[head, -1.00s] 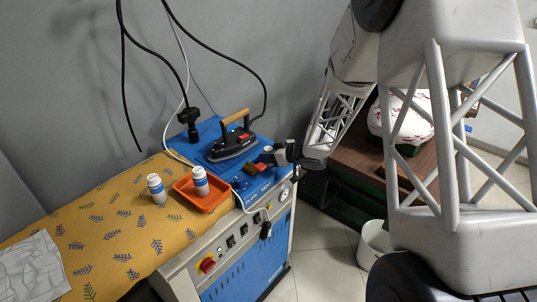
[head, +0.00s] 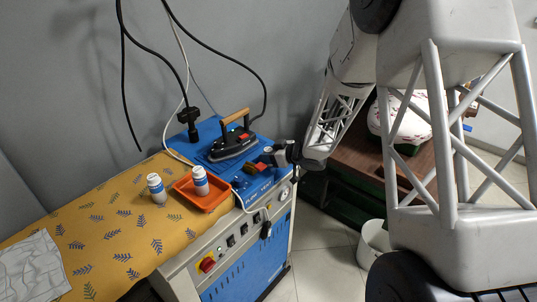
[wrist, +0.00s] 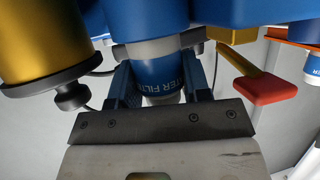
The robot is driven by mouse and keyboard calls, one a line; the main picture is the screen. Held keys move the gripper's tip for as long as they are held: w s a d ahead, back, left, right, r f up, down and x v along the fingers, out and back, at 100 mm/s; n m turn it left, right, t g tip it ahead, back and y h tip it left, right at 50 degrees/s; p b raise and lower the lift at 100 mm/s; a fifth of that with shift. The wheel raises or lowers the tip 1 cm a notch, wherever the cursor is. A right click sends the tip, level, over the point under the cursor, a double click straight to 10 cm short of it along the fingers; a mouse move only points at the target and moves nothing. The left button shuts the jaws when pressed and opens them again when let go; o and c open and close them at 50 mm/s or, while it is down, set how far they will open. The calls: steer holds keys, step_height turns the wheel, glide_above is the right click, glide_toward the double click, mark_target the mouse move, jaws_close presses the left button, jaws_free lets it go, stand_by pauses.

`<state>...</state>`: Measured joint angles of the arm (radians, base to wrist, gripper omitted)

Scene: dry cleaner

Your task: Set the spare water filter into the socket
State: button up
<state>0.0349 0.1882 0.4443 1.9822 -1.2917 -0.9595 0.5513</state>
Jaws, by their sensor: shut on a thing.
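My gripper (wrist: 162,82) is shut on a blue and white water filter (wrist: 187,78), whose label is partly readable in the wrist view. A light grey ring (wrist: 155,48) and a blue cylindrical body (wrist: 148,16) line up with the filter just beyond the fingers. I cannot tell whether the filter is seated in the socket or where its end is. In the head view my gripper (head: 272,156) is at the right end of the blue-topped ironing station, and the held filter is mostly hidden there.
Beside the filter are a gold cylinder (wrist: 42,40) and a red-handled lever (wrist: 264,88). An iron (head: 232,143) stands behind. Cables hang above.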

steer(key=shift+f, duration=0.35)
steer(key=o, duration=0.7)
steer(key=shift+s+d, duration=0.1)
steer(key=shift+v, duration=5.35)
steer(key=shift+r, duration=0.1)
